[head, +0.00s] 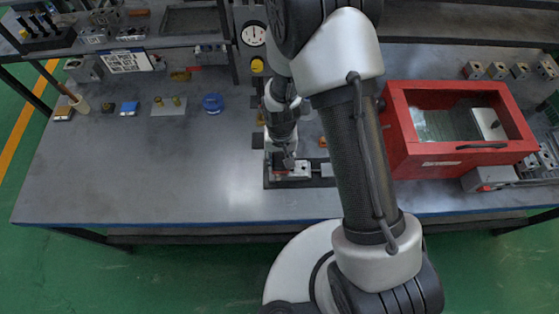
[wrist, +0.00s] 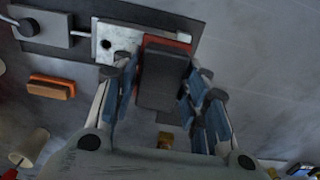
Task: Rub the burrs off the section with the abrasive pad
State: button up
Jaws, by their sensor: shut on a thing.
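My gripper (head: 284,158) is over the vise-like fixture (head: 268,184) at the bench's front middle. In the wrist view its blue-padded fingers (wrist: 160,95) are shut on the abrasive pad (wrist: 160,78), a dark grey block with a reddish layer at its far edge. The section, a pale metal block (wrist: 112,42) with a dark round hole, sits in the fixture; it also shows in the head view (head: 300,168). The pad covers part of the section, and its reddish edge appears to lie at or just above it. Actual contact and the burrs cannot be made out.
A grey clamp part with a handle (wrist: 42,27) is beside the section. An orange block (wrist: 52,87) lies nearby. A red glass-topped box (head: 398,142) stands to the right. A blue ring (head: 213,103) and small parts lie back left. The bench's left front is clear.

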aim_at(280, 159)
jog(key=shift+a+r+p, duration=0.1)
jog(key=shift+r+p, duration=1.05)
jog(key=shift+r, duration=0.85)
